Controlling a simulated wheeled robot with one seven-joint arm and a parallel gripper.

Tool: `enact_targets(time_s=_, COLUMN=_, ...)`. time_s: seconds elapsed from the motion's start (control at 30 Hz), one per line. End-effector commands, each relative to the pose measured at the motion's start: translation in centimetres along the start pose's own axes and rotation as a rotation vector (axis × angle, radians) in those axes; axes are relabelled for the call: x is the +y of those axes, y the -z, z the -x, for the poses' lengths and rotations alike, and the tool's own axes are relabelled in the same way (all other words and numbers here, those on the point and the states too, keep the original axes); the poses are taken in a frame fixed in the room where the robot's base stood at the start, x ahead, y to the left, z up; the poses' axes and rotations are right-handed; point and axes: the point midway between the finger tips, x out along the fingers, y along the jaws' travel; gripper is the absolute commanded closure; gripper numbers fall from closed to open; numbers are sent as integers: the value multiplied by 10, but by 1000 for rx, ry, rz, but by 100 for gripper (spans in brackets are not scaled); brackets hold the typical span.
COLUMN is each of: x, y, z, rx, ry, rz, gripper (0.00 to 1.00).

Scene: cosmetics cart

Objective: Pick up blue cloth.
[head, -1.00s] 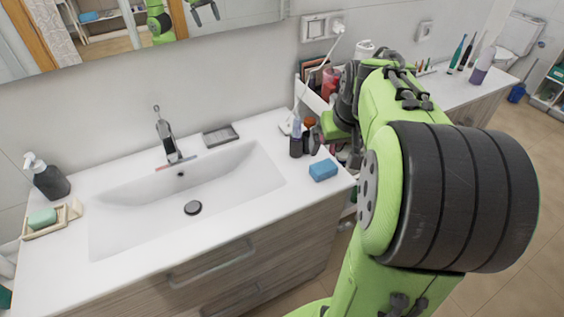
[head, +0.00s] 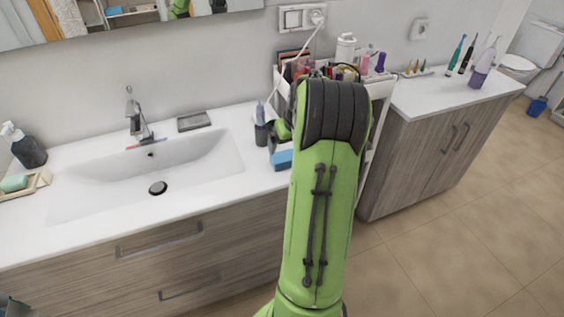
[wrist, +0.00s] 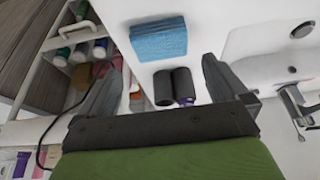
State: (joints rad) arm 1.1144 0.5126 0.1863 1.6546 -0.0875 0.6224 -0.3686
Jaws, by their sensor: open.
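The blue cloth (head: 282,159) is a folded, sponge-like block on the white counter near its right front edge, partly hidden by my green arm. In the wrist view the blue cloth (wrist: 158,40) lies flat on the counter, ahead of the fingers. My gripper (wrist: 160,62) is open and empty. Its two dark fingers are spread wide, pointing toward the cloth, one on each side of its line. In the head view my arm hides most of the gripper.
Two dark cylinders (wrist: 173,87) show between the fingers. A basin (head: 150,185) and faucet (head: 138,120) are to the cloth's left in the head view. A cart (wrist: 50,60) with bottles stands beside the counter. A dark soap dish (head: 194,121) sits behind the basin.

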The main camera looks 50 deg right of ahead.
Motion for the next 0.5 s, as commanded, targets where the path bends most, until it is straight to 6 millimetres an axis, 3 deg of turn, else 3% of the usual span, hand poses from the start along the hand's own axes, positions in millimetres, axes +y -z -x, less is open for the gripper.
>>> enact_targets(time_s=0.1, x=0, y=-1, z=-27, rx=-1, ry=1, rz=0, gripper=0)
enact_targets(time_s=0.27, x=0, y=0, z=-45, rx=0, ry=0, rz=0, gripper=0)
enact_targets(time_s=0.5, x=-2, y=1, z=-86, rx=-1, ry=0, rz=0, gripper=0)
